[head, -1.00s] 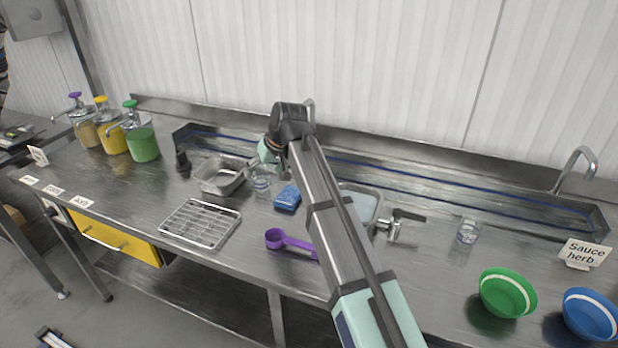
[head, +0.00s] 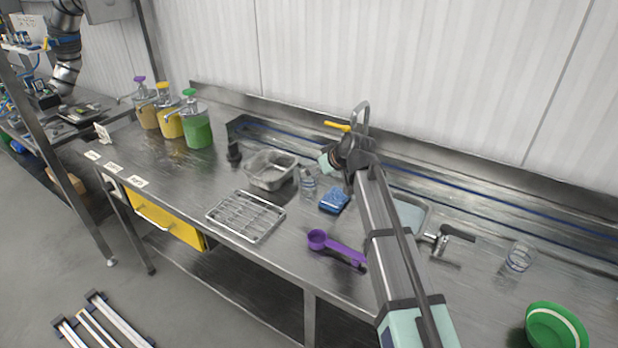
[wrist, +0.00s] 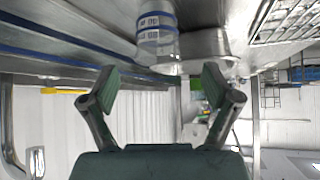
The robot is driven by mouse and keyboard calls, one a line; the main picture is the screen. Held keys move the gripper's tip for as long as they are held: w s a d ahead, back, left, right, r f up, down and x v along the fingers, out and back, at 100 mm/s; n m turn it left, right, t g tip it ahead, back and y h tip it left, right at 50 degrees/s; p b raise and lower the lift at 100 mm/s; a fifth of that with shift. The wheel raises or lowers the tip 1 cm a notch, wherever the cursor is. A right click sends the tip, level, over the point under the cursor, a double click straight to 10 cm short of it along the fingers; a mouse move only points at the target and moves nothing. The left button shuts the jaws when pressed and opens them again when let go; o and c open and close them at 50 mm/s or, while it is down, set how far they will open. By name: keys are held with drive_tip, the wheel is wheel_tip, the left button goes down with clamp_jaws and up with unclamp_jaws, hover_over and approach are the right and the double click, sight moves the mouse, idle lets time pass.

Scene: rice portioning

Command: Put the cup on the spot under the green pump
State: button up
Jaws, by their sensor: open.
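A clear cup (head: 308,184) stands upright on the steel counter, right of a metal pan. In the wrist view a clear cup with blue bands and printed marks (wrist: 156,38) shows beyond the fingertips. My gripper (head: 328,162) is open and empty, a little right of the cup and behind the blue sponge; its two green-grey fingers also show in the wrist view (wrist: 160,82), spread apart. The green pump (head: 190,93) tops a jar of green sauce (head: 197,130) at the counter's back left. I cannot make out the spot under its nozzle.
The metal pan (head: 251,176), wire rack (head: 246,217), blue sponge (head: 334,201) and purple scoop (head: 338,247) surround the cup. A second clear cup (head: 519,257) stands far right.

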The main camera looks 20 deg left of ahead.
drive_tip(key=x, duration=0.3)
drive_tip(key=shift+d+f+p+x, duration=0.15)
drive_tip(key=shift+p+x, duration=0.55)
drive_tip(key=shift+x, duration=0.65)
drive_tip(key=shift+d+f+p+x, duration=0.15)
drive_tip(key=shift+p+x, duration=0.5)
drive_tip(key=shift+x, duration=0.75)
drive_tip(key=c, duration=1.2)
drive_tip(key=shift+r, duration=0.15)
drive_tip(key=shift+c, duration=0.3)
